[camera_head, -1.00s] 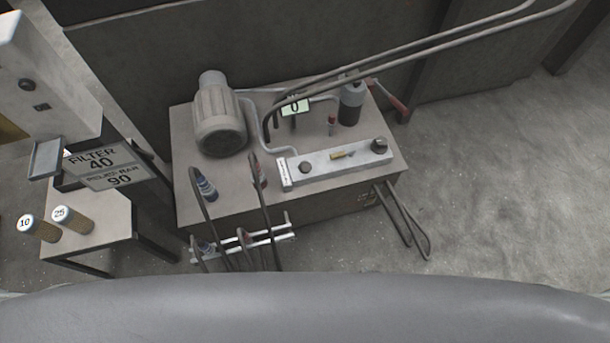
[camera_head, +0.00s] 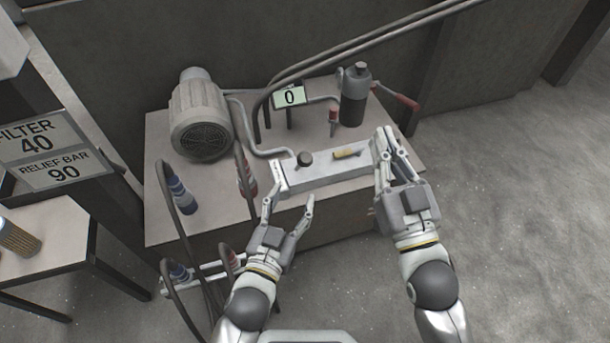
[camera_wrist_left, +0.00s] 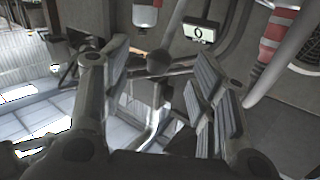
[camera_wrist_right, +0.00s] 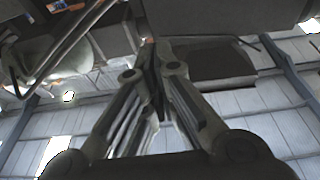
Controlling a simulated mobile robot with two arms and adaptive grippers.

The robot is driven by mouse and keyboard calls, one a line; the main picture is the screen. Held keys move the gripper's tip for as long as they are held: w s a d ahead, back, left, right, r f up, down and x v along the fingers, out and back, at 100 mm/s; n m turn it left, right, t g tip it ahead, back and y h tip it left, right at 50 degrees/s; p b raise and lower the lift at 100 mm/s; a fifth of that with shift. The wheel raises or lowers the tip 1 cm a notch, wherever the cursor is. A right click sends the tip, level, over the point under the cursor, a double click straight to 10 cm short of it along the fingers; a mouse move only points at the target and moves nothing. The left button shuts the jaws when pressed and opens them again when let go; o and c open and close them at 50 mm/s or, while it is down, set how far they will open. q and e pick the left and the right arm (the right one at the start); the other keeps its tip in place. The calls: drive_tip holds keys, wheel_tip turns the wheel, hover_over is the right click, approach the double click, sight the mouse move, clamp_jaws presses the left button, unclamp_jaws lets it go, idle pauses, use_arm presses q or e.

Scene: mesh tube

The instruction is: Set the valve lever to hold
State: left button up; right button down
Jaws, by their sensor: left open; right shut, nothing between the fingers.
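A brass-yellow lever (camera_head: 348,152), which looks like the valve lever, lies on top of the pale manifold block (camera_head: 320,176), roughly along its length. No readable "hold" mark shows. A dark round knob (camera_head: 304,159) stands left of it. My left gripper (camera_head: 289,203) is open and empty at the block's front left, apart from the lever. In the left wrist view a dark knob (camera_wrist_left: 158,63) shows between its fingers. My right gripper (camera_head: 384,142) is shut and empty by the block's right end, right of the lever. It hides the knob there.
A grey motor (camera_head: 200,118) stands at the back left of the bench. A display reading 0 (camera_head: 289,97), a dark bottle (camera_head: 354,98) and a red-handled bar (camera_head: 397,99) stand behind the block. Hoses hang at the left front. Floor at the right is clear.

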sight(302, 166)
use_arm(q)
drive_tip(key=shift+t, duration=0.4)
drive_tip(key=x, duration=0.3)
drive_tip(key=r+b+x, duration=0.1)
drive_tip(key=x, duration=0.2)
drive_tip(key=r+b+x, duration=0.1)
drive_tip(key=x, duration=0.2)
drive_tip(key=shift+w+d+r, duration=0.1)
drive_tip(key=shift+w, duration=0.2)
drive_tip(key=shift+w+d, duration=0.15)
drive_tip(key=shift+w, duration=0.35)
use_arm(e)
drive_tip(key=s+r+t+y, duration=0.1)
drive_tip(key=s+r+t, duration=0.4)
drive_tip(key=r, duration=0.4)
drive_tip(key=shift+s+d+r+t+y, duration=0.15)
drive_tip(key=shift+s+d+t+y, duration=0.2)
drive_tip(key=shift+s, duration=0.2)
use_arm(q)
clamp_jaws()
